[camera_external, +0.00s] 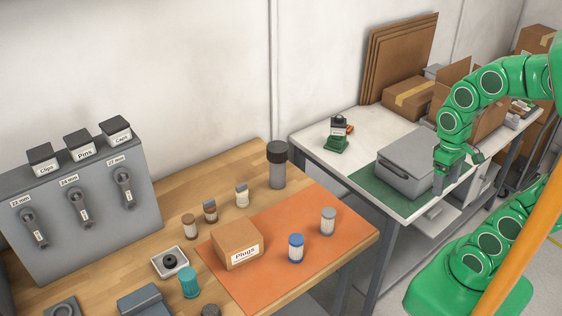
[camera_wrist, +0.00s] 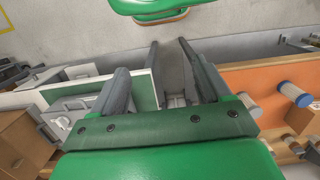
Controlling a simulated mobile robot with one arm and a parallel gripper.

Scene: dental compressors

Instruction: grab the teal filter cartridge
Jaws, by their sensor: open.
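The teal filter cartridge (camera_external: 189,283) stands upright on the wooden workbench (camera_external: 118,262) in the external view, left of the orange mat (camera_external: 270,290). I cannot make it out in the wrist view.
A cardboard Plugs box (camera_external: 237,245), a blue-and-white cartridge (camera_external: 296,248) and a grey cartridge (camera_external: 328,221) stand on the mat. A small tray (camera_external: 170,262) sits close behind the teal cartridge, and a blue-grey case (camera_external: 146,301) to its left. A gap separates the tables.

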